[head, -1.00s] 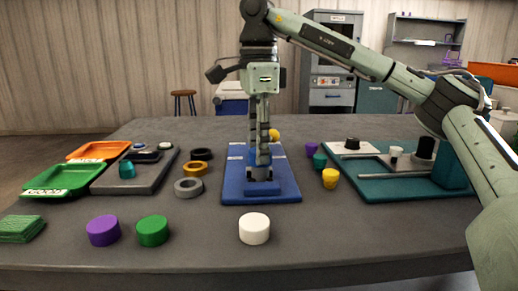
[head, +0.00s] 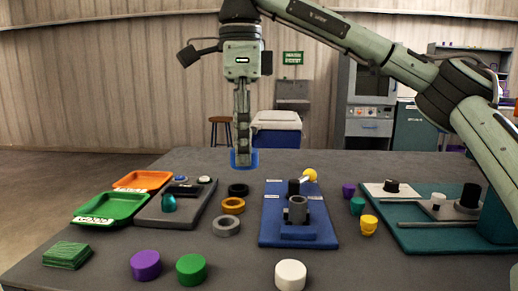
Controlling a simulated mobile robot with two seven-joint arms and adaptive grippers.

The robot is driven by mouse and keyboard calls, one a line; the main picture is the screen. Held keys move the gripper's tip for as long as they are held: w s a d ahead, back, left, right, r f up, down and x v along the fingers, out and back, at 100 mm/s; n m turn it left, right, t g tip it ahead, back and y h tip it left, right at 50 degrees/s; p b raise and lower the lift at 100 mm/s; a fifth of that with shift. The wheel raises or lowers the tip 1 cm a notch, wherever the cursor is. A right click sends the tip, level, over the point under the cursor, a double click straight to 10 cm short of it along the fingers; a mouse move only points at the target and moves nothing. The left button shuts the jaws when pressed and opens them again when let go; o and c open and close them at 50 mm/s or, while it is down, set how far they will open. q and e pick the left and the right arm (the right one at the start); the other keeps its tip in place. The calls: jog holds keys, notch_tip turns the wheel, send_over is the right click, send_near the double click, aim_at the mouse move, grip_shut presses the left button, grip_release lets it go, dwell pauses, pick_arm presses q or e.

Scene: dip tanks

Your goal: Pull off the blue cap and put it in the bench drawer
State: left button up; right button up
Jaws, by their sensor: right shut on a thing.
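My right gripper (head: 243,150) is shut on the blue cap (head: 251,160) and holds it in the air above the back part of the bench. The cap is clear of the blue board (head: 272,228), to the left of it and higher in the picture. On the board stands a grey hollow cylinder (head: 298,210) with an open top, on a blue block. My left gripper is not in the head view. No bench drawer shows in the head view.
Purple (head: 146,265), green (head: 191,269) and white (head: 290,275) caps stand along the front edge. Rings and trays lie left of the board. A teal fixture plate (head: 420,240) is at right. The bench's back left is clear.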

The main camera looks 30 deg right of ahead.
jog(key=shift+a+r+p, duration=0.15)
jog(key=shift+r+p, duration=0.15)
jog(key=shift+r, duration=0.15)
jog(key=shift+r+p, duration=0.9)
jog(key=shift+p, duration=0.2)
jog(key=shift+r, duration=1)
